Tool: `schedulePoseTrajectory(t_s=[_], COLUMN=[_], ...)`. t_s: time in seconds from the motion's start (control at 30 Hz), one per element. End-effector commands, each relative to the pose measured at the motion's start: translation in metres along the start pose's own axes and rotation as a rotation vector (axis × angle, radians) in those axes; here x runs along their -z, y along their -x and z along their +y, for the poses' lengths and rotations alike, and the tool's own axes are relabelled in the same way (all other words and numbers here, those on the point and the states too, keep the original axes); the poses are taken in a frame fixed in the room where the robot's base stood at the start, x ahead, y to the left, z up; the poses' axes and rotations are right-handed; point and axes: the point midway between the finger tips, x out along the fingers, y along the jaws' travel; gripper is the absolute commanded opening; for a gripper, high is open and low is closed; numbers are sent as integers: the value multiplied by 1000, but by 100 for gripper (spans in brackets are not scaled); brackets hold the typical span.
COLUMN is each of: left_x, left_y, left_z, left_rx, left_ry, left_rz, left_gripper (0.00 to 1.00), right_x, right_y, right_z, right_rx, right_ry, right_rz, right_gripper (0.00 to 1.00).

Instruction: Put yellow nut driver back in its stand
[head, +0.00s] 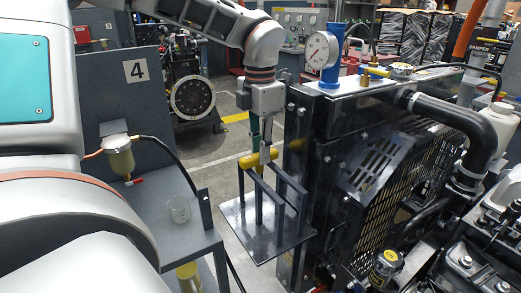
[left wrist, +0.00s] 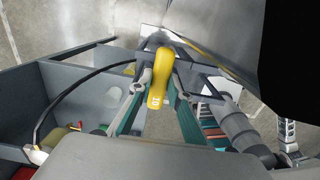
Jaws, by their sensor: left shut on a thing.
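The yellow nut driver (head: 258,157) shows as a yellow handle lying roughly level in the head view. My left gripper (head: 266,148) points down from above and is shut on that handle. In the left wrist view the yellow handle (left wrist: 158,80) sits between the teal fingers of my left gripper (left wrist: 160,82). The dark metal stand (head: 240,228) has a flat plate with upright posts and rails, just below the driver. I cannot tell whether the driver touches the rails. The driver's shaft is not clearly visible. My right gripper is not in view.
A dark engine unit with a grille (head: 375,180) and a pressure gauge (head: 322,50) stands right beside the stand. A grey bench (head: 165,205) with a clear beaker (head: 179,209) is to the left. Open floor lies behind the stand.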

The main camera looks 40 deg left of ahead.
Motion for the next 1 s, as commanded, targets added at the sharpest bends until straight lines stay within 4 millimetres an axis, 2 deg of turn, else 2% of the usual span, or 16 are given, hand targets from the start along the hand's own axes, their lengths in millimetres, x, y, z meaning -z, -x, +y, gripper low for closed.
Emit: schedulePoseTrajectory(t_s=[0.17, 0.2, 0.23, 0.5, 0.57, 1.0], left_x=[1, 1, 1, 2, 2, 2], left_y=[-1, -1, -2, -2, -2, -3], left_z=[-1, -1, -1, -1, -1, -1], left_rx=[1, 1, 2, 2, 2, 3], left_ry=[-1, -1, -1, -2, -2, -2], left_rz=[4, 4, 5, 6, 7, 10], left_gripper=[0, 28, 36, 38, 50, 50], right_x=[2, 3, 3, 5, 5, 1], right_y=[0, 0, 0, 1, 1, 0], right_z=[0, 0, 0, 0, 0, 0], right_rx=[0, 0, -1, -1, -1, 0], right_ry=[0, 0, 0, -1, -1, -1], right_rz=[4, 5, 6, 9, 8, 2], right_gripper=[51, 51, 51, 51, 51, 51])
